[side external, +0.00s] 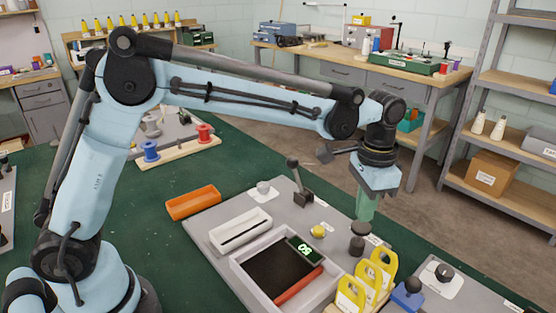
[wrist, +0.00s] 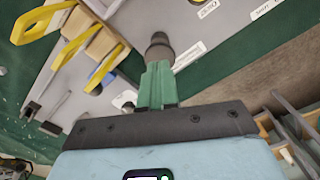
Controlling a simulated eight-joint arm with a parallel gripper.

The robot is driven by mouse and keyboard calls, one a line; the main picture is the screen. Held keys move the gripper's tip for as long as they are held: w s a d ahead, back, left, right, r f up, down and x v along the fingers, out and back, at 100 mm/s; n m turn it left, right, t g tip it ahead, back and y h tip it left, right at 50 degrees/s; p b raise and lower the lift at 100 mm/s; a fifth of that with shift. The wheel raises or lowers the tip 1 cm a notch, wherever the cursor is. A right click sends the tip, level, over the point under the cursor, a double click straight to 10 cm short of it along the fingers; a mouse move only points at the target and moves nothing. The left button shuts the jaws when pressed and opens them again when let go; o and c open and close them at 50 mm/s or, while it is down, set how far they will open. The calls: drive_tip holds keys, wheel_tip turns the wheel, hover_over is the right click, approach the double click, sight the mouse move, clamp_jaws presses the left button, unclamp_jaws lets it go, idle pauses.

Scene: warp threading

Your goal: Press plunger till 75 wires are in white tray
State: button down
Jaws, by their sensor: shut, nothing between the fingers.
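My gripper (side external: 365,216) is shut and empty, its green fingers pointing down just above a dark plunger knob (side external: 358,245). In the wrist view the closed fingers (wrist: 157,72) reach to the dark knob (wrist: 158,47); I cannot tell whether they touch it. A long white tray (side external: 216,239) lies left of the plunger on the grey board, with a thin dark line inside; wires cannot be counted. A small lit display (side external: 304,249) stands at the edge of a dark-floored tray (side external: 240,270) and seems to read 50.
A lever (side external: 298,184) stands up behind the white tray. A yellow button (side external: 318,231) sits left of the plunger. Yellow-handled tools (side external: 352,293) stand in a wooden holder at the front.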

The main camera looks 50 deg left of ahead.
sight(362, 225)
drive_tip(key=shift+f, duration=0.1)
drive_tip(key=shift+f, duration=1.65)
drive_tip(key=shift+r, duration=1.8)
drive_tip(key=shift+r, duration=0.1)
drive_tip(key=shift+r, duration=2.4)
